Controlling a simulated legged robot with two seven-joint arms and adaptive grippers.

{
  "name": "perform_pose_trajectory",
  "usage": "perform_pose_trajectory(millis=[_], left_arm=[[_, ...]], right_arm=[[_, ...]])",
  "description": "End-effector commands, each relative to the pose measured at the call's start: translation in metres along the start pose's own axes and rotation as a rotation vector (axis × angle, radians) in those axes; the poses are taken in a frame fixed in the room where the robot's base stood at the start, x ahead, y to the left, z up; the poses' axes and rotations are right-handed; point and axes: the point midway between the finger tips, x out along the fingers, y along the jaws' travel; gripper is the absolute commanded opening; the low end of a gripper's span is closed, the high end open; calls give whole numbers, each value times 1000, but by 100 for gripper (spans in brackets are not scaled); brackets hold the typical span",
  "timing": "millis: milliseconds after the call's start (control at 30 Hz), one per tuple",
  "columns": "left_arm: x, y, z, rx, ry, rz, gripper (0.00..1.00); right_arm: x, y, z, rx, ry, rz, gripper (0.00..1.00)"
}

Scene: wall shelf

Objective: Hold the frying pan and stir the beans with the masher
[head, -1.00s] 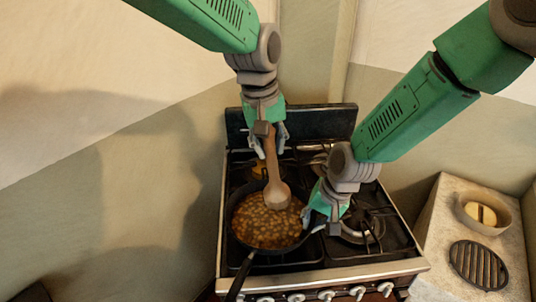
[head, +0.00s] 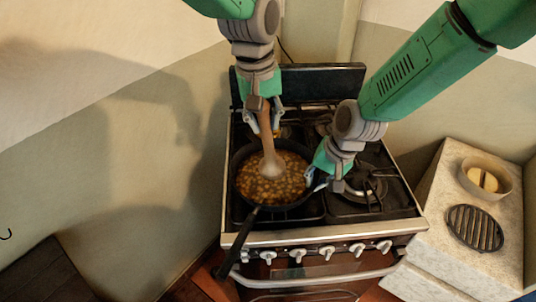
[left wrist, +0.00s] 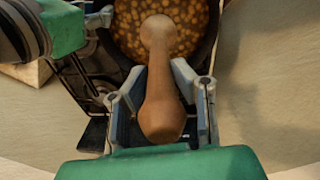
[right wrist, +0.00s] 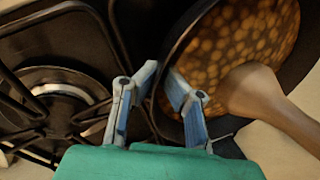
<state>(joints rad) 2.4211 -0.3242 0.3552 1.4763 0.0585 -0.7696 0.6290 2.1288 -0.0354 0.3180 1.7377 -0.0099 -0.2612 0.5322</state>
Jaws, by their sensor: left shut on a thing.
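The black frying pan (head: 236,190) full of beans (head: 262,190) sits on the stove's left side, its handle pointing toward the front. My left gripper (head: 264,112) is shut on the wooden masher (head: 271,163), held over the pan with its head down in the beans. The left wrist view shows the masher (left wrist: 160,90) between the fingers, beans beyond. My right gripper (head: 314,180) is at the pan's right rim. In the right wrist view its fingers (right wrist: 162,72) are close together on either side of the pan wall and seem to pinch it; the exact contact is hard to see.
The stove (head: 330,236) has black grates, with a bare burner (head: 362,190) right of the pan. Front knobs and an oven handle lie below. A pale counter (head: 436,222) at right holds a bowl (head: 505,187) and a round dark grate (head: 475,228).

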Motion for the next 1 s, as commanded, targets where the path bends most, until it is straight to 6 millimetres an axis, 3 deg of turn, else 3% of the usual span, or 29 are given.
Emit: perform_pose_trajectory(millis=[33, 367, 1000], left_arm=[[-4, 16, 10, 45, 25, -18, 0], [-7, 16, 10, 45, 26, -18, 0], [-50, 14, 11, 46, 25, -19, 0]], right_arm=[[0, 0, 0, 1, 0, -1, 0], [0, 0, 0, 1, 0, -1, 0], [0, 0, 0, 1, 1, -1, 0]])
